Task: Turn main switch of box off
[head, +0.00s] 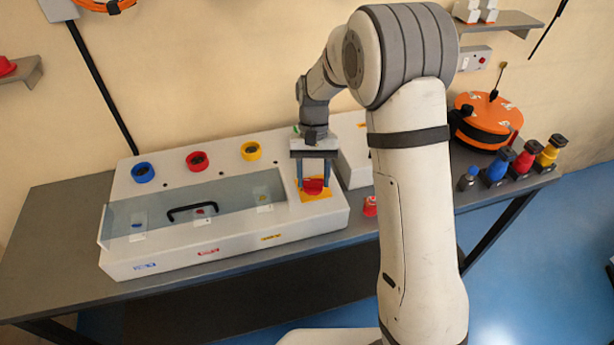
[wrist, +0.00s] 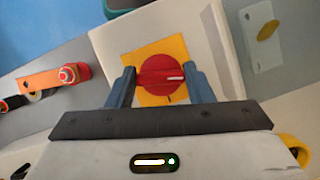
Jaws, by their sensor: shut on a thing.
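The box (head: 225,235) is a long white unit on the table, with a clear cover over its front part. Its main switch (head: 313,186) is a red round knob on a yellow plate at the box's right end. In the wrist view the red knob (wrist: 160,76) has a white mark pointing right in the picture, and a dark mark shows on the yellow plate (wrist: 148,49) below the knob. My gripper (head: 314,180) points down over the switch. In the wrist view my gripper (wrist: 160,80) has one finger on each side of the knob, shut on it.
Blue (head: 142,172), red (head: 197,161) and yellow (head: 251,150) ring sockets sit along the box's back. A black handle (head: 192,211) is on the clear cover (head: 110,222). A small red item (head: 370,206) stands close right of the box. An orange reel (head: 483,122) and several coloured connectors stand further right.

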